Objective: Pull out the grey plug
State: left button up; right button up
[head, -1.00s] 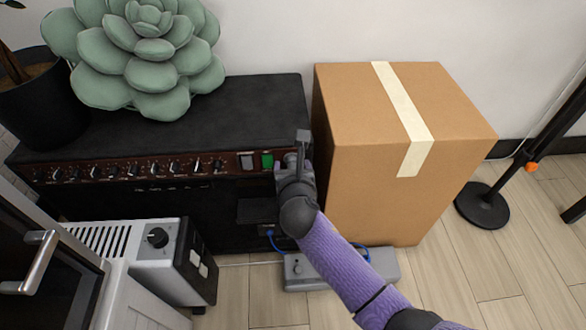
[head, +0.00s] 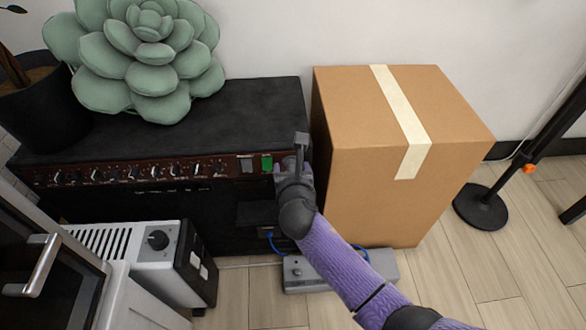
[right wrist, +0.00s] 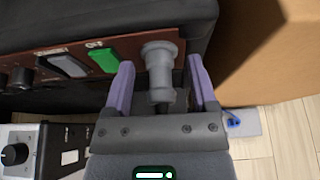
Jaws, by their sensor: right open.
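The grey plug (right wrist: 160,62) sits on the amplifier's brown front panel, right of a green switch, in the right wrist view. My right gripper (right wrist: 160,85) is open, with its purple fingers on either side of the plug and gaps showing between them and it. In the head view my right gripper (head: 291,165) is at the right end of the panel and mostly hides the plug. The black amplifier (head: 250,110) stands against the wall. My left gripper is not in view.
A cardboard box (head: 370,190) stands close to the right of my right gripper. A grey pedal (head: 305,280) with a blue cable lies on the floor below my arm. A white unit with a knob (head: 135,255) stands at the left. A succulent plant (head: 150,65) is on the amplifier.

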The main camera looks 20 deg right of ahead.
dwell(0.4)
jog(key=shift+p, duration=0.3)
grip_shut()
dwell(0.3)
